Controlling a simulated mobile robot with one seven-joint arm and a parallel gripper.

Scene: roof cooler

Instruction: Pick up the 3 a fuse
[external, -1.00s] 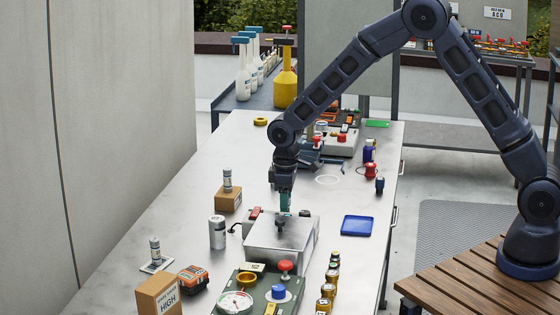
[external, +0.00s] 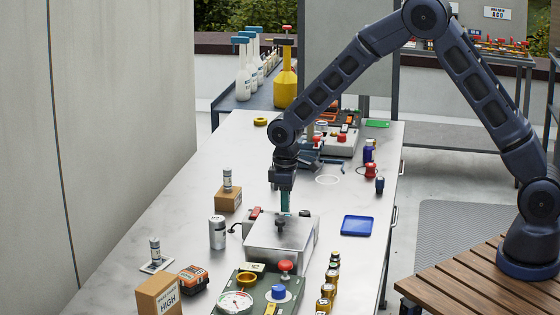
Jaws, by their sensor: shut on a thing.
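My gripper (external: 285,206) points straight down over the grey metal box (external: 275,240) in the middle of the bench. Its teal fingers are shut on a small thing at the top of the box. That thing is mostly hidden by the fingers and too small to identify. A small dark spot (external: 280,224) shows on the box just below the fingertips. No label reading 3 A can be made out, so I cannot confirm which thing is the 3 A fuse.
A silver canister (external: 217,234) and a cardboard box (external: 228,200) with a small cylinder stand left of the metal box. A blue tray (external: 357,226) lies to the right. A green panel (external: 258,293) and several gold-coloured jars (external: 328,290) are in front.

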